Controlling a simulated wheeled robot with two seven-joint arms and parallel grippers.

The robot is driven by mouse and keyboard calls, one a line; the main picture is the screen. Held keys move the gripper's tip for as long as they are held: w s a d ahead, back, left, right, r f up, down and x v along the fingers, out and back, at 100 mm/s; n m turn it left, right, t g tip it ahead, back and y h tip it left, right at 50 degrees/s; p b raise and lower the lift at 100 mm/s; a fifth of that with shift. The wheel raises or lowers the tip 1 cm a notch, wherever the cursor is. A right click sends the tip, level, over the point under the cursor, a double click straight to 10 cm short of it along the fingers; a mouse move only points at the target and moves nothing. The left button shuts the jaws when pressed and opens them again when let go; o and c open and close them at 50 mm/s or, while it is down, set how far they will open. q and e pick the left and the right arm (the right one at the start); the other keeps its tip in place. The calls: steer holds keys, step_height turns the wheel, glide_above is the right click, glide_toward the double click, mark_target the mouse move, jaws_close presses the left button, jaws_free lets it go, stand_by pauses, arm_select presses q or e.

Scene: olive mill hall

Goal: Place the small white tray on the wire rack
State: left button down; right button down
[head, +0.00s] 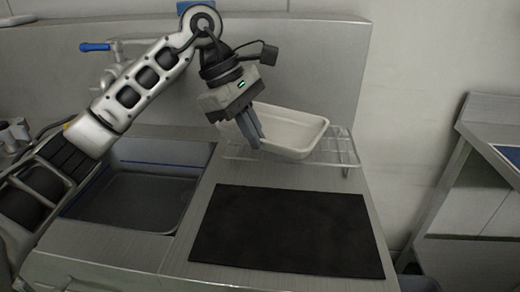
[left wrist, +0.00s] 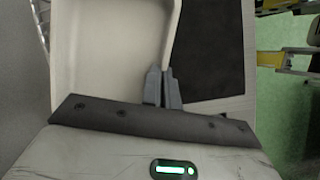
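The small white tray (head: 300,135) is a shallow rectangular dish with a raised rim. It is over the wire rack (head: 345,150), which stands on the steel counter against the back panel. I cannot tell whether the tray's underside touches the wires. In the left wrist view the fingertips (left wrist: 162,72) meet at the tray's rim, and the tray's inside (left wrist: 105,60) fills the upper left. My right gripper is not in view.
A black mat (head: 290,230) lies flat on the counter in front of the rack. A sink basin (head: 135,195) is at the left, under my left arm, with a blue-handled tap (head: 95,47) behind. Another steel table (head: 490,125) stands at the right, beyond a gap.

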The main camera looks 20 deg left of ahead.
arm_select(q)
steer(key=shift+w+d+f, duration=0.15)
steer(key=shift+w+f, duration=0.65)
steer(key=shift+f, duration=0.1)
steer(key=shift+w+f, duration=0.15)
steer(key=shift+f, duration=0.75)
steer(key=shift+w+f, duration=0.1)
steer(key=shift+f, duration=0.8)
steer(key=shift+f, duration=0.1)
steer(key=shift+f, duration=0.15)
steer(key=c, duration=1.7)
jaws_free()
steer(key=v, duration=1.2)
steer(key=shift+r, duration=0.25)
